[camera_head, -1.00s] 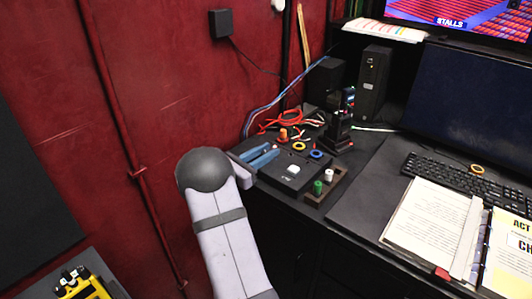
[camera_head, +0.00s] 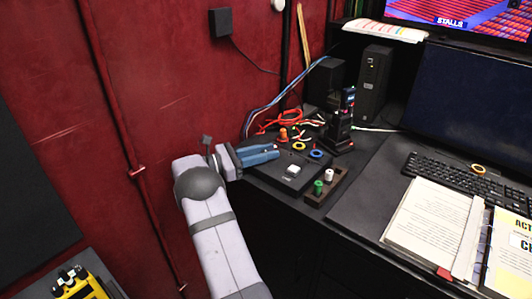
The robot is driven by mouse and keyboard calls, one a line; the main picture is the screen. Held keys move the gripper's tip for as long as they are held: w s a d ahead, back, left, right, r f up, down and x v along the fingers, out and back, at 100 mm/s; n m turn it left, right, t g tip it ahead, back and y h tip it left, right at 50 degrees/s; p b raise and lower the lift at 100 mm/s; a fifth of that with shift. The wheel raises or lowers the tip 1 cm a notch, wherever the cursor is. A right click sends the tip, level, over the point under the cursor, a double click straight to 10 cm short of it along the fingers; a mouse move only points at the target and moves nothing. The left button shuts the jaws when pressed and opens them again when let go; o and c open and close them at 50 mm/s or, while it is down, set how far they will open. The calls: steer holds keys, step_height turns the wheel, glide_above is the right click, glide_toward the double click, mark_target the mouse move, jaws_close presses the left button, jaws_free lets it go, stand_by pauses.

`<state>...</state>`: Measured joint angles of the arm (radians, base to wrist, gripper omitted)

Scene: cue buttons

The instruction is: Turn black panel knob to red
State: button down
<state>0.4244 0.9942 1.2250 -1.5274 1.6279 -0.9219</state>
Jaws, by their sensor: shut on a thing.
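The black panel (camera_head: 268,180) lies on the left end of the dark desk. It has a white square button (camera_head: 294,169). Behind it are an orange-red piece (camera_head: 283,134), a yellow ring (camera_head: 299,146) and a blue ring (camera_head: 317,154). My gripper (camera_head: 276,152) reaches in from the left with its blue fingers over the panel's back left part. The fingers are close together, shut on the knob, which they hide. I cannot tell where the knob points.
A small tray (camera_head: 323,198) with a green and a white peg stands at the panel's right. A black upright device (camera_head: 341,120) and red cables (camera_head: 290,117) lie behind. The red wall is close on the left. A keyboard (camera_head: 465,180) and open binder are at the right.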

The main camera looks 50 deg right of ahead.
steer(key=shift+r, duration=0.1)
steer(key=c, duration=1.5)
jaws_free()
steer(key=shift+r, duration=0.1)
step_height(320, 180, up, 10)
steer(key=shift+f+b, duration=0.1)
steer(key=shift+b, duration=0.3)
